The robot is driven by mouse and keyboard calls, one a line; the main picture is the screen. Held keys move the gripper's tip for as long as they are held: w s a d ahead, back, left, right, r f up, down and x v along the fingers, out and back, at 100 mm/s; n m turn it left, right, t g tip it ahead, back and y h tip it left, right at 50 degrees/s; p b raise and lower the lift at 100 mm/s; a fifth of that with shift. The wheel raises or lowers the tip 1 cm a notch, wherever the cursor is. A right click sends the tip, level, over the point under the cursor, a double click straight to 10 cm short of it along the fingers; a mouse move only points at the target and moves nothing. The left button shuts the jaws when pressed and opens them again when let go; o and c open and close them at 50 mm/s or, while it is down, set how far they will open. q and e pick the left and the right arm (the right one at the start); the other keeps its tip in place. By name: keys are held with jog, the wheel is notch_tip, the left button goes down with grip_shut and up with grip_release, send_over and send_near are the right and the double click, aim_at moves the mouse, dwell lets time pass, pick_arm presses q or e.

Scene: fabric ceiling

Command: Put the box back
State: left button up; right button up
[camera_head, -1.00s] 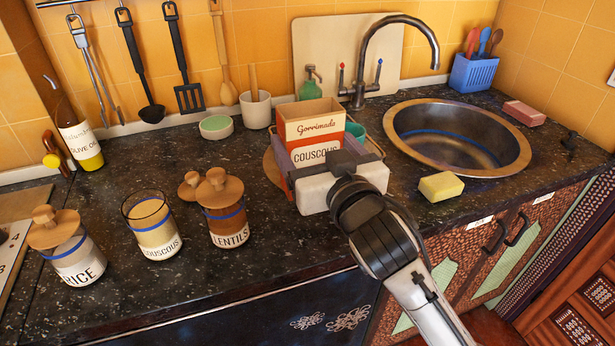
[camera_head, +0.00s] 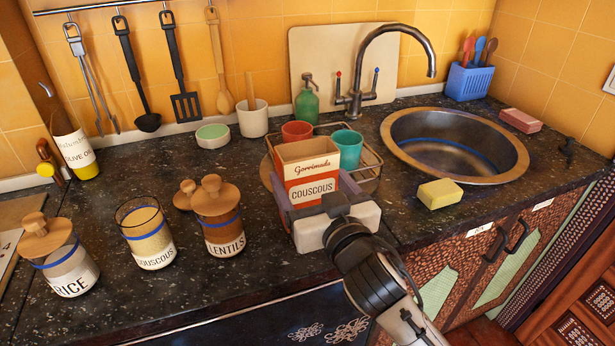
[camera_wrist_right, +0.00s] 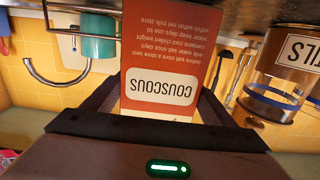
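The couscous box (camera_head: 310,172), orange-red with a cream label and an open top, is upright between the fingers of my right gripper (camera_head: 317,190). The right wrist view shows the box (camera_wrist_right: 172,65) close up, upside down in the picture, with a dark finger along each side. My right gripper (camera_wrist_right: 160,105) is shut on it. The box is in front of the wire rack with cups. Its base is hidden by the gripper, so I cannot tell whether it touches the counter. An open glass couscous jar (camera_head: 149,240) stands to the left. My left gripper is out of view.
A lentils jar (camera_head: 222,234) with a wooden lid stands left of the gripper, and a rice jar (camera_head: 68,268) farther left. A wire rack (camera_head: 372,167) holds a red cup (camera_head: 297,130) and a teal cup (camera_head: 347,148). A yellow sponge (camera_head: 440,193) lies right, before the sink (camera_head: 398,150).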

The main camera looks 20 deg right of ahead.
jog(key=o, duration=0.4)
jog(key=shift+c, duration=0.2)
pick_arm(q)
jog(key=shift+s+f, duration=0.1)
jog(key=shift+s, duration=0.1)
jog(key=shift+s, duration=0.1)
pick_arm(e)
jog(key=shift+r, duration=0.15)
jog(key=shift+r+p, duration=0.4)
jog(key=shift+p, duration=0.05)
pick_arm(q)
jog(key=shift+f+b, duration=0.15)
jog(key=shift+b, duration=0.3)
pick_arm(e)
jog(key=shift+s+d+r, duration=0.1)
jog(key=shift+s, duration=2.9)
jog(key=shift+s+d, duration=0.1)
jog(key=shift+s, duration=2.9)
